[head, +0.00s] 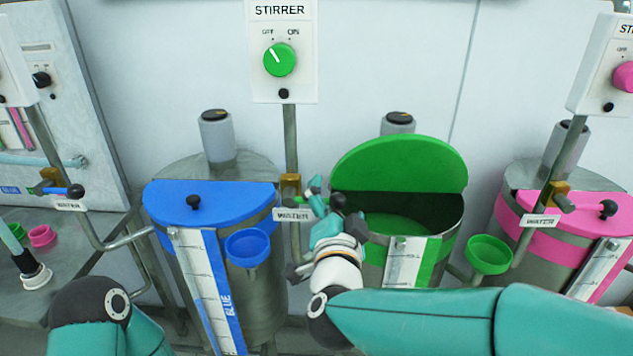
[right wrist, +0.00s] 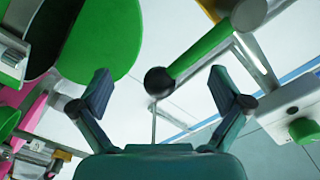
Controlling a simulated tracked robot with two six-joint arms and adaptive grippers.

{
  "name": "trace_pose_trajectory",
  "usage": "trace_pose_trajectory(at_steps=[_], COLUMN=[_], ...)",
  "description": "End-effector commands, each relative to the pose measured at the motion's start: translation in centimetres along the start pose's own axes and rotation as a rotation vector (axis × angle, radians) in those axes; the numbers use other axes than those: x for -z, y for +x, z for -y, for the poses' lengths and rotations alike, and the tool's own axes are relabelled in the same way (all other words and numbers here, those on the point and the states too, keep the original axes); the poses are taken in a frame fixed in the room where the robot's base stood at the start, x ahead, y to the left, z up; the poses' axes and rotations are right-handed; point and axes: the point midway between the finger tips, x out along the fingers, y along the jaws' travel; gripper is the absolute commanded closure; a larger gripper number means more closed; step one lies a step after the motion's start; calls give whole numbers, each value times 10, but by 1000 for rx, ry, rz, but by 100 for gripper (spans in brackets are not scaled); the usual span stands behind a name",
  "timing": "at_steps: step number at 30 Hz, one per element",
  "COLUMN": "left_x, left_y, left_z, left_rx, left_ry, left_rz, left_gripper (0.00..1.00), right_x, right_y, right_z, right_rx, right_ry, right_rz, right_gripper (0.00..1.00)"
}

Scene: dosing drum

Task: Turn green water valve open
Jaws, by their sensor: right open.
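The green water valve's lever (right wrist: 203,50) shows in the right wrist view as a green bar with a black ball end (right wrist: 160,81). In the head view its brass body (head: 290,187) sits on the pipe above a WATER label (head: 293,214), and my gripper hides much of the lever. My right gripper (head: 326,197) is open in front of the valve. In the right wrist view the ball end lies between the lines of its two spread fingers (right wrist: 162,93); contact cannot be told.
The green drum (head: 402,274) stands right of the valve with its green lid (head: 400,164) raised. The blue drum (head: 262,300) stands left, lid closed. A stirrer box (head: 284,85) is above the valve. A pink drum (head: 535,262) stands far right. Funnels (head: 247,246) jut from the drums.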

Motion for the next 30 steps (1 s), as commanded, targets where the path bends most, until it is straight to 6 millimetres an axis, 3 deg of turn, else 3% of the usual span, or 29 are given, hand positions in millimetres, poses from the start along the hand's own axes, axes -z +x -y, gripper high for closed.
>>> trace_pose_trajectory(at_steps=[30], left_x=[0], left_y=[-25], left_z=[-9], left_rx=[0], left_ry=[0], left_rz=[0], left_gripper=[60], right_x=[18], right_y=[0], right_z=[35], right_rx=[1], right_ry=[0], right_rz=[0], right_gripper=[0])
